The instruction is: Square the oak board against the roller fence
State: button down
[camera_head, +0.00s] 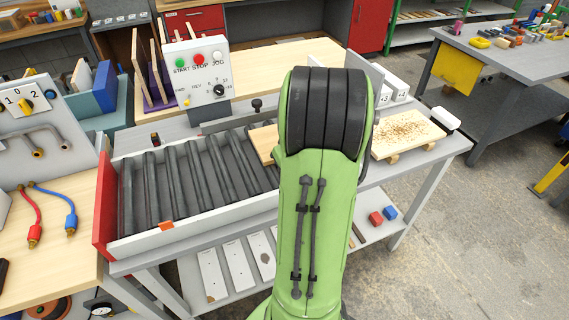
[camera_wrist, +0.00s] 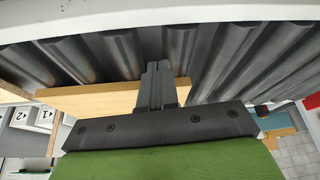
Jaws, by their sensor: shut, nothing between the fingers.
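The pale oak board (camera_head: 263,143) lies on the roller bed (camera_head: 190,180), partly hidden behind my green arm in the head view. In the wrist view the board (camera_wrist: 100,100) shows at left and behind the fingers, its long edge running across the picture. My gripper (camera_wrist: 158,72) is shut and empty, its fingers over the dark rollers beside or in front of the board; I cannot tell whether they touch it. The head view hides the gripper behind the arm. A white rail (camera_head: 200,228) runs along the near side of the rollers, and it also crosses the top of the wrist view (camera_wrist: 120,14).
A red end plate (camera_head: 104,205) closes the left end of the rollers. A control box (camera_head: 197,75) stands behind them. A speckled board (camera_head: 405,133) lies on the table at right. A dark knob (camera_head: 257,104) stands at the back edge. The left rollers are bare.

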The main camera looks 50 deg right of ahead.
notch_tip(320, 180, up, 7)
jog(key=p, duration=0.4)
jog(key=shift+p, duration=0.4)
jog(key=shift+f, duration=0.15)
jog(key=a+r+n, duration=0.2)
jog(key=a+r, duration=0.3)
jog(key=a, duration=0.6)
jog(key=a+r+n, duration=0.1)
jog(key=a+r, duration=0.4)
jog(key=a, duration=0.6)
jog(key=s+a+r+n+t+y, duration=0.1)
jog(key=s+a, duration=0.8)
jog(key=shift+s+n+y, duration=0.25)
jog(key=shift+n+y, duration=0.05)
jog(key=shift+y, duration=0.1)
